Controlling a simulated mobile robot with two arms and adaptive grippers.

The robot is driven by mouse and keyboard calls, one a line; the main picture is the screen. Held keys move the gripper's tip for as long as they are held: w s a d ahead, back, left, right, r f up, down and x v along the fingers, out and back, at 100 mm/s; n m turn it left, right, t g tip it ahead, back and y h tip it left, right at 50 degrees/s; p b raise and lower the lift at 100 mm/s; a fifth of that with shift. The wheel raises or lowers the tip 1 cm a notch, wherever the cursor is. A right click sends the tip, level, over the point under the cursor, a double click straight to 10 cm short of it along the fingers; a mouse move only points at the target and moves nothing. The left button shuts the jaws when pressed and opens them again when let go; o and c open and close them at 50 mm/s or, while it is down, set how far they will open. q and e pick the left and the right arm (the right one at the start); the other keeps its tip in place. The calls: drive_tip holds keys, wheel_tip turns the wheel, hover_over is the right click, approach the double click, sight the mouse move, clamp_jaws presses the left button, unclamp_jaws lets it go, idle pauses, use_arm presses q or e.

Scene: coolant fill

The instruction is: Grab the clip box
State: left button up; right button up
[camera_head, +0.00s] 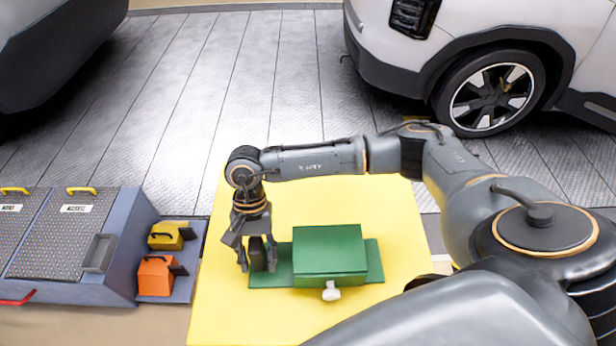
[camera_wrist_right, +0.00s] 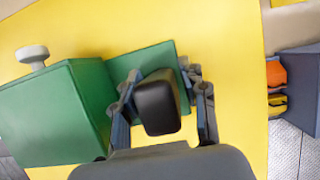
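A green box (camera_head: 330,252) with a white knob (camera_head: 331,292) at its front sits on a flat green plate (camera_head: 375,262). A small black block (camera_head: 258,252) stands at the left end of that plate. No label shows which one is the clip box. My right gripper (camera_head: 256,262) points down over the black block. In the right wrist view, its open fingers (camera_wrist_right: 163,88) are on either side of the black block (camera_wrist_right: 158,105), with a gap visible on the right. The green box (camera_wrist_right: 55,112) is beside the left finger there. My left gripper is not in view.
The yellow tabletop (camera_head: 225,315) is clear around the plate. To its left are an orange case (camera_head: 156,278), a yellow case (camera_head: 166,238) and a grey bin (camera_head: 60,245) with perforated lids. A white car (camera_head: 385,45) stands behind on the right.

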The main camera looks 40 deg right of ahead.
clamp_jaws()
drive_tip(key=shift+r, duration=0.15)
